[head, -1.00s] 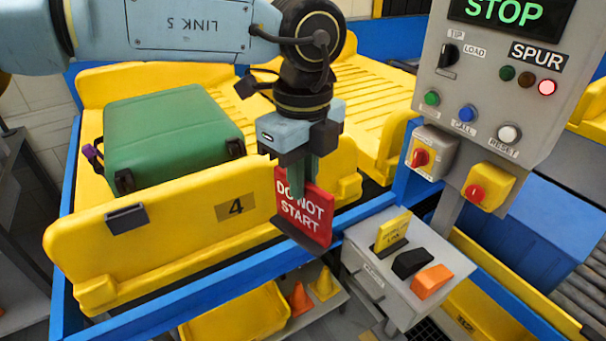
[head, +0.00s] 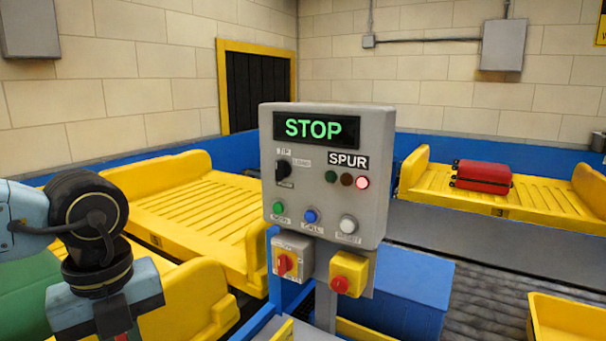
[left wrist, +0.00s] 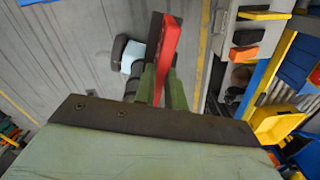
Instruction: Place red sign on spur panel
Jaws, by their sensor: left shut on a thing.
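The spur panel (head: 372,190) is a grey box in the middle of the head view. It has a green STOP display, a SPUR label, a lit red lamp, several buttons and a black selector. Below it are two switch boxes with a red knob (head: 285,263) and a red knob on yellow (head: 340,283). My left gripper (left wrist: 162,88) is shut on the red sign (left wrist: 167,45), seen edge-on between its green fingers in the left wrist view. In the head view my left wrist is at the lower left and the fingertips are cut off. My right gripper is out of view.
Yellow conveyor trays (head: 190,212) lie behind and left of the panel. A red suitcase (head: 482,177) lies on a tray at the right. A blue box (head: 415,295) stands behind the panel's post. The wrist view shows a grey box (left wrist: 228,62) with black and orange rockers.

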